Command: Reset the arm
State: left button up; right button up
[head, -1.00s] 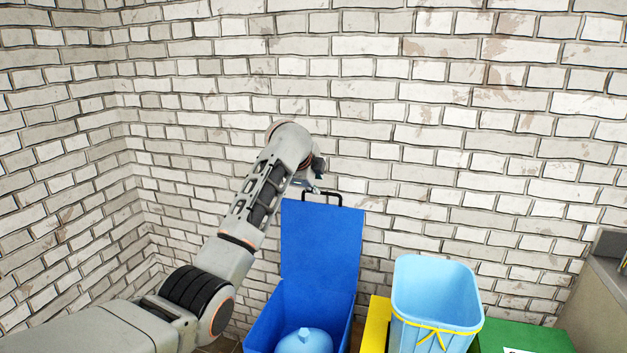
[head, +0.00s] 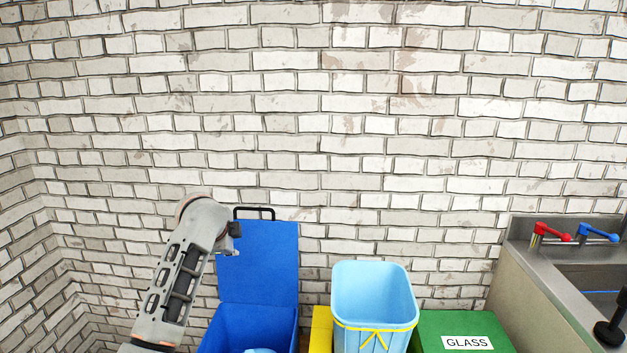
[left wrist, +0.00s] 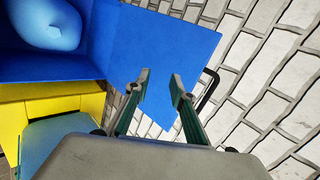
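My left arm comes in from the lower left in the head view, its bent upper link in front of the brick wall. My left gripper (head: 234,243) is small there, beside the left edge of the raised blue lid (head: 262,262), and its fingers are mostly hidden. In the left wrist view its two fingertips (left wrist: 159,83) are apart with nothing between them, in front of the blue lid (left wrist: 155,45). The lid's black handle (head: 254,211) sticks up at its top edge. My right gripper is not in view.
The open blue bin (head: 250,325) holds a light blue bag (left wrist: 48,22). A light blue bin (head: 372,295) with a yellow tie stands beside a yellow bin (head: 320,328). A green GLASS bin (head: 435,325) and a sink counter (head: 530,250) are to the right. Brick wall stands behind.

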pick_arm(q)
jog(key=s+a+f+n+g+y, duration=0.1)
jog(key=s+a+f+n, duration=0.15)
jog(key=s+f, duration=0.7)
jog(key=s+a+f+n+y, duration=0.15)
jog(key=s+a+f, duration=0.25)
jog(key=s+f, duration=0.6)
jog(key=s+a+n+g+y, duration=0.1)
jog(key=s+a+n, duration=0.15)
jog(key=s, duration=1.15)
jog(key=s+a+n+y, duration=0.1)
jog(key=s+a+n, duration=0.15)
jog(key=s, duration=1.15)
jog(key=w+d+f+n+t+h, duration=0.2)
jog(key=d+f+h, duration=0.5)
jog(key=d+f, duration=0.7)
jog(key=d+t, duration=0.1)
jog(key=d, duration=0.1)
jog(key=shift+w+d+f+n+h, duration=0.25)
jog(key=shift+w+d+n+h, duration=0.05)
jog(key=shift+d+n+h, duration=0.1)
